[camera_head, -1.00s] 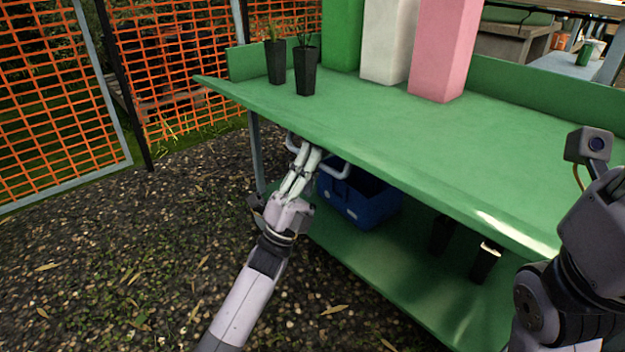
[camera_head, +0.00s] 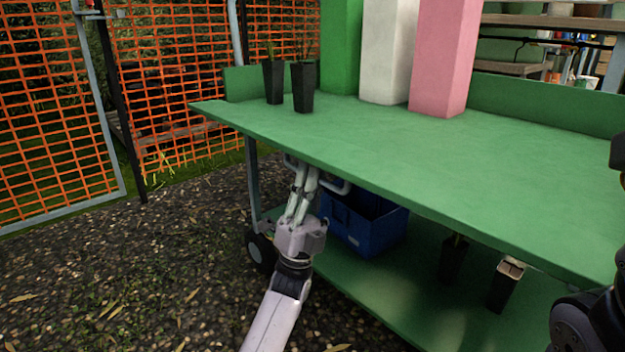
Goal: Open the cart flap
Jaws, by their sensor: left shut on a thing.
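The green cart (camera_head: 400,165) stands in front of me, with a flat top and a lower shelf. The fingertips are partly hidden by the top's edge. I cannot make out a flap separate from the green top. Part of my right arm shows at the right edge; its gripper is out of view.
On the top stand two black pots (camera_head: 303,87) and tall green (camera_head: 340,45), white (camera_head: 385,50) and pink (camera_head: 440,60) blocks. A blue crate (camera_head: 365,228) and dark pots (camera_head: 503,285) are on the lower shelf. Orange mesh fencing (camera_head: 50,110) stands left. Gravel ground (camera_head: 120,270) is open.

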